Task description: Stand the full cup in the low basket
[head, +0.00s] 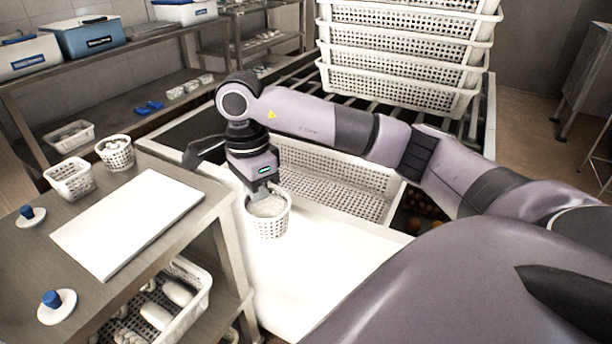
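A white perforated cup (268,221) with pale contents hangs over the white board, left of the low basket. My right gripper (264,190), on the arm that comes in from the right, points down at the cup's rim and appears shut on it. The fingertips are small and partly hidden by the rim. The cup looks upright. The low white perforated basket (335,184) lies just behind and right of the cup. My arm hides part of its far side. My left gripper is out of view.
A white board (300,282) lies in front of the low basket. Stacked white baskets (400,85) stand behind. The steel table at left holds a white slab (128,222), another perforated cup (115,153), a small basket (70,180) and blue-knobbed lids (57,305).

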